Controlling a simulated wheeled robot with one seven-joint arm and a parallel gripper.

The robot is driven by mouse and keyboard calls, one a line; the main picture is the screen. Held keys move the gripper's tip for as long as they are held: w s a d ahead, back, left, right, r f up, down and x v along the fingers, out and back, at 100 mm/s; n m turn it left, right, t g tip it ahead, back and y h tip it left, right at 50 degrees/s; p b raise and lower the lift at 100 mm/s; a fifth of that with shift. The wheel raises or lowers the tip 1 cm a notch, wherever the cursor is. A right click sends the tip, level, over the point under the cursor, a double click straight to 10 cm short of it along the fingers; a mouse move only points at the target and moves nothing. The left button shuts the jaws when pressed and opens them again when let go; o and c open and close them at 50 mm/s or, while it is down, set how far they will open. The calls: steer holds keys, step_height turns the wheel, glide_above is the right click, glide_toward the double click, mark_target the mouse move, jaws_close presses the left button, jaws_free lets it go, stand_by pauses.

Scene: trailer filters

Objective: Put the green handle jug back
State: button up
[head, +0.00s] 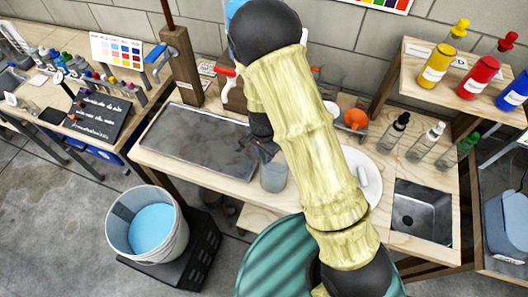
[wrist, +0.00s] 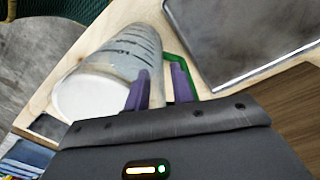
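The clear jug (head: 273,177) with grey markings stands near the front edge of the wooden bench, beside the dark slab. In the wrist view, the jug (wrist: 112,75) fills the left middle, with a white round end towards the lower left. Its green handle (wrist: 194,86) shows on its right side, partly behind a finger. My gripper (head: 264,148) is at the jug in the head view. In the wrist view, its two purple fingers (wrist: 160,85) stand apart, one in front of the jug's body and one across the handle loop. Contact cannot be told.
The dark slab (head: 200,140) lies left of the jug. A white plate (head: 365,170), an orange funnel (head: 356,119), clear bottles (head: 426,142) and a sink (head: 421,214) are to the right. A bucket of blue liquid (head: 150,228) stands in front at left.

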steer(key=shift+r, duration=0.1)
step_height(320, 180, up, 12)
steer(key=shift+a+r+b, duration=0.1)
steer(key=shift+b, duration=0.4)
stand_by(0.7)
steer(key=s+d+r+n+t, duration=0.1)
steer(key=s+d+r+n, duration=0.2)
steer(key=d, duration=0.4)
steer(key=s+d+r+n+t, duration=0.1)
steer(key=s+d+r+n, duration=0.2)
steer(key=s+d+n, duration=0.2)
steer(key=s+d, duration=0.1)
steer(key=d, duration=0.2)
steer(key=shift+r+n+t, duration=0.3)
steer(key=shift+r, duration=0.1)
